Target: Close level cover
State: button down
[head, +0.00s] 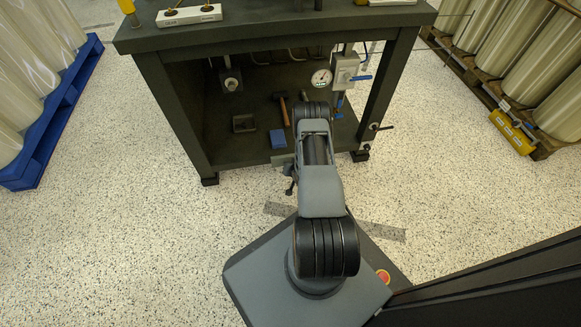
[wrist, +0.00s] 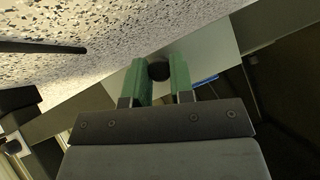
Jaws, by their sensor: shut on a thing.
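In the wrist view my gripper (wrist: 162,84) has its two green fingers closed around a dark round knob (wrist: 158,70). The knob sits in front of a flat light-grey plate (wrist: 207,55). I cannot tell for certain whether this plate is the level cover, or whether it is open or closed. In the head view my arm reaches to the front of the dark workbench (head: 152,60), and the knob and plate cannot be clearly made out there.
Inside the bench are a gauge (head: 321,77), a valve box (head: 345,70), a hammer (head: 284,110), a blue box (head: 278,138) and a dark tray (head: 243,123). A dark lever (head: 376,127) sticks out at the right leg. Pallets with rolls stand left (head: 50,125) and right (head: 470,82).

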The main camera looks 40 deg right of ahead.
jog(key=shift+w+d+f+t+h, duration=0.15)
jog(key=shift+f+t+h, duration=0.15)
jog(key=shift+t, duration=0.3)
jog(key=shift+w+a+f+t+h, duration=0.1)
jog(key=shift+f+t+h, duration=0.1)
jog(key=shift+f+t, duration=0.3)
jog(key=c, duration=1)
grip_release()
jog(key=shift+r, duration=0.15)
